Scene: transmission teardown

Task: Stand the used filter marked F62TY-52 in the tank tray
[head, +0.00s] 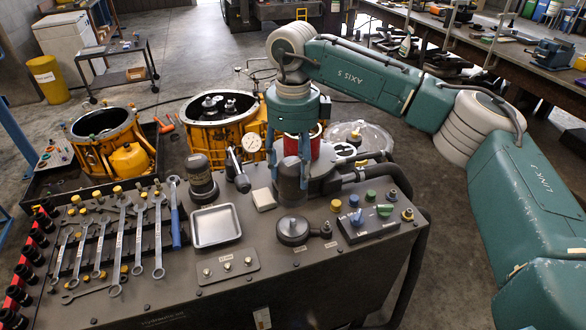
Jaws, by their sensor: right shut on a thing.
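My right gripper (289,168) points down over the back of the dark bench top, shut on a dark grey cylinder (290,185). The cylinder is upright between the fingers; I cannot tell whether its base touches the surface. No marking is legible on it. Another dark canister (201,178) stands to the left, beside a pressure gauge (252,143). A shallow silver tray (215,226) lies empty in front of that canister. I cannot tell which thing is the tank tray. My left gripper is not in view.
Spanners (158,235) and a blue-handled tool (175,215) lie at left. A control box (367,224) with coloured knobs and a round dark part (292,229) are at front right. Yellow housings (108,140) stand behind. A red cylinder (299,147) shows behind the fingers.

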